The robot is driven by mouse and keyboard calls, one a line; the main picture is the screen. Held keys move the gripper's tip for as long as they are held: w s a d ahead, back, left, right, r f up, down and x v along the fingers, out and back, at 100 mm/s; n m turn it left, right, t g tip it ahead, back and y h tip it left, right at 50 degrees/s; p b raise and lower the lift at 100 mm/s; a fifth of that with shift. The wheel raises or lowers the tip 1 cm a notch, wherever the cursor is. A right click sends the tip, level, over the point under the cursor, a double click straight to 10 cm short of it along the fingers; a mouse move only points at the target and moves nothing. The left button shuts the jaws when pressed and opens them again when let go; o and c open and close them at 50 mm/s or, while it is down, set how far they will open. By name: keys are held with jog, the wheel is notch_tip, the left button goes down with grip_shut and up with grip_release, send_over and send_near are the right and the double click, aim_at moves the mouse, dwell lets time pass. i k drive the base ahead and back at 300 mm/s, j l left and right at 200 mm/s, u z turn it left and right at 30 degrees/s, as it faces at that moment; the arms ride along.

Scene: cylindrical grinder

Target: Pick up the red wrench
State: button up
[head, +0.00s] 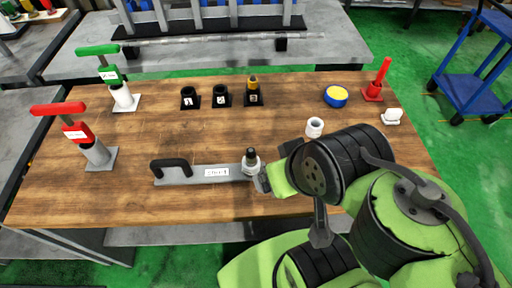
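A red T-handled tool (60,109), which I take for the red wrench, stands in a grey cylindrical holder (95,153) at the left of the wooden table. A small white label is on its red body. My gripper (263,180) is near the table's front middle, far to the right of the red tool. It is beside a small white and black fitting (251,163) at the right end of a grey plate. My arm hides much of the gripper, so I cannot tell if its fingers are open or touch the fitting.
A green T-handled tool (98,50) stands in a white holder behind the red one. The grey plate (193,178) has a black handle. Numbered black holders (221,98), a blue and yellow round container (335,96) and a red upright handle (382,74) stand farther back. The table's left middle is clear.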

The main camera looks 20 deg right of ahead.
aim_at(78, 132)
jog(key=u, duration=1.25)
jog(key=i+j, duration=0.1)
